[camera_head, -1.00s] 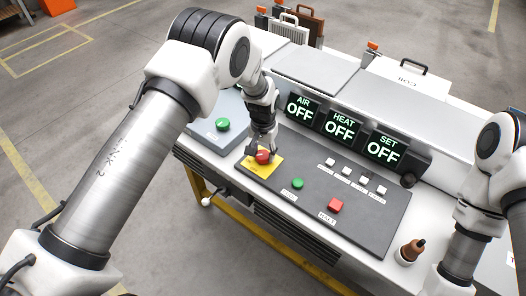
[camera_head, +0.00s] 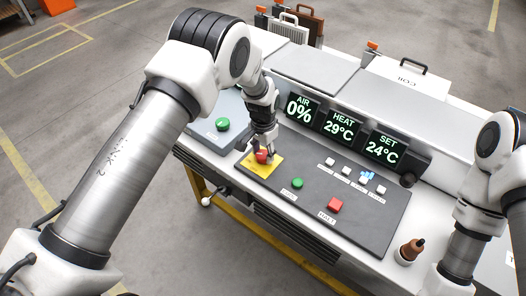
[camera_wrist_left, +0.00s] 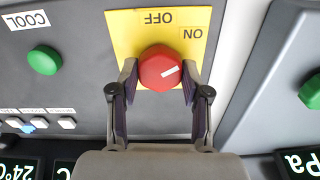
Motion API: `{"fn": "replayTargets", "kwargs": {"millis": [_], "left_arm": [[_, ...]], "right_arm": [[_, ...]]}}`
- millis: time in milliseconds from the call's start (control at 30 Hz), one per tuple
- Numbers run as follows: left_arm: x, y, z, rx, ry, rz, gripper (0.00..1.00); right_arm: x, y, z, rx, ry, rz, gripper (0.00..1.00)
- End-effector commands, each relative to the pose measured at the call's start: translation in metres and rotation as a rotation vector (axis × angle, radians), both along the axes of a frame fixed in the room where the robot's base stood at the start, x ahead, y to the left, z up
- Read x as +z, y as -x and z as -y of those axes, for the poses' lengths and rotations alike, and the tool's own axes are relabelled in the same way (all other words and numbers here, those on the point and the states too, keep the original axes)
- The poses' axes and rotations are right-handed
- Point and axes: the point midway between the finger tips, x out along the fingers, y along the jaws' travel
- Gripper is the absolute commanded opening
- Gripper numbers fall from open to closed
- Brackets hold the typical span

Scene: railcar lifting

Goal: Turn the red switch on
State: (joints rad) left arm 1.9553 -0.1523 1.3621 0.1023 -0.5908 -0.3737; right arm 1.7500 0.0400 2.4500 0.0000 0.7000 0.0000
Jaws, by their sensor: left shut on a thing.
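The red switch (camera_head: 262,156) is a round knob on a yellow plate (camera_head: 256,170) at the left end of the dark control panel (camera_head: 340,218). In the left wrist view the knob (camera_wrist_left: 160,68) has a white mark on its right half, and the plate is lettered OFF and ON, upside down. My left gripper (camera_wrist_left: 160,72) is shut on the knob, one finger on each side. In the head view my left gripper (camera_head: 262,150) comes down on it from above. My right arm shows at the right edge, but its gripper is out of view.
Three lit displays (camera_head: 342,126) read AIR 0%, HEAT 29°C and SET 24°C. A green button (camera_head: 298,183), a red button (camera_head: 335,205) and several white buttons (camera_head: 346,170) sit right of the switch. A brown-topped object (camera_head: 411,250) stands at the front right.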

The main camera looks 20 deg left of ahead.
Motion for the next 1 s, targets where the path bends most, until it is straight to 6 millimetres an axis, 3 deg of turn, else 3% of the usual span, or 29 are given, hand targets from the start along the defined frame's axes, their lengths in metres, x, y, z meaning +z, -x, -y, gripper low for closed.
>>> {"fn": "replayTargets", "kwargs": {"millis": [33, 67, 100, 133, 533, 900, 1000], "left_arm": [[-0.004, 0.004, 0.0, -0.001, -0.001, -0.011, 0.12], [-0.004, 0.004, 0.0, -0.001, -0.001, -0.011, 0.54], [-0.004, 0.004, 0.0, -0.001, -0.001, -0.011, 0.68], [-0.004, 0.004, 0.0, 0.0, -0.001, -0.011, 0.72], [0.008, 0.001, 0.0, 0.001, 0.0, -0.002, 0.72], [0.095, 0.0, 0.001, 0.0, -0.001, -0.002, 0.72], [0.11, 0.0, 0.001, 0.0, -0.001, -0.004, 0.72]], "right_arm": [[-0.001, 0.0, 0.0, 0.0, 0.0, 0.0, 0.0], [-0.001, 0.0, 0.0, 0.0, 0.0, 0.0, 0.0], [-0.001, 0.0, 0.0, 0.0, 0.0, 0.0, 0.0], [-0.001, 0.0, 0.0, 0.0, 0.0, 0.0, 0.0], [0.0, 0.0, 0.0, 0.0, 0.0, 0.0, 0.0], [0.0, 0.0, 0.0, 0.0, 0.0, 0.0, 0.0], [0.0, 0.0, 0.0, 0.0, 0.0, 0.0, 0.0]]}}
